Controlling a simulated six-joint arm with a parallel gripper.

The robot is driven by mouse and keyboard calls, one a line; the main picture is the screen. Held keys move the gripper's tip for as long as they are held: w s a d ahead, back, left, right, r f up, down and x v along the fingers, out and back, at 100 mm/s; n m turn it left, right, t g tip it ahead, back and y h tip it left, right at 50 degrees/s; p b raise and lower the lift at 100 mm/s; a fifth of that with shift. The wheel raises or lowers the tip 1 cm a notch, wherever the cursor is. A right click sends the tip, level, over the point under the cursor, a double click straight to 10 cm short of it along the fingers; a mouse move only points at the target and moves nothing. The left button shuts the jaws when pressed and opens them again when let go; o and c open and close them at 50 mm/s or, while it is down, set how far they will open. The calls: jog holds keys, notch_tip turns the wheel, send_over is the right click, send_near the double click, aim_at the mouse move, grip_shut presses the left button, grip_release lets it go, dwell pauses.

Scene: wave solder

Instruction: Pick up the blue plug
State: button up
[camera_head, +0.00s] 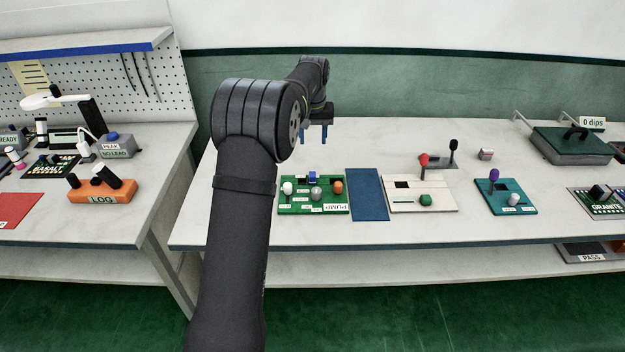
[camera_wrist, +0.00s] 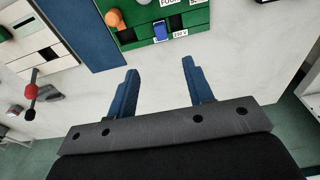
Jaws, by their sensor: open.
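The blue plug (camera_head: 312,177) is a small blue block near the back edge of the green PUMP board (camera_head: 284,209). In the wrist view the plug (camera_wrist: 160,30) sits on the green board (camera_wrist: 197,19), beyond and between my fingertips. My gripper (camera_head: 313,138) is above the table behind the board. In the wrist view my gripper (camera_wrist: 154,68) has its two blue fingers apart with nothing between them. The fingers do not touch the plug.
An orange knob (camera_head: 337,187), a white knob (camera_head: 288,187) and a grey knob (camera_head: 316,194) stand close around the plug. A blue mat (camera_head: 368,195) lies right of the board. A cream board (camera_head: 440,200) with a red-topped lever (camera_head: 424,162) stands further right.

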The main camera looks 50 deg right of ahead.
send_over(313, 174)
jog(key=f, duration=1)
jog(key=shift+s+a+f, duration=0.15)
jog(key=shift+s+a, duration=0.2)
jog(key=shift+a, duration=0.05)
jog(key=shift+w+d+f, duration=0.15)
jog(key=shift+f, duration=0.85)
jog(key=shift+w+d+f, duration=0.1)
jog(key=shift+f, duration=0.9)
jog(key=shift+w+d+f, duration=0.15)
jog(key=shift+f, duration=0.85)
grip_shut()
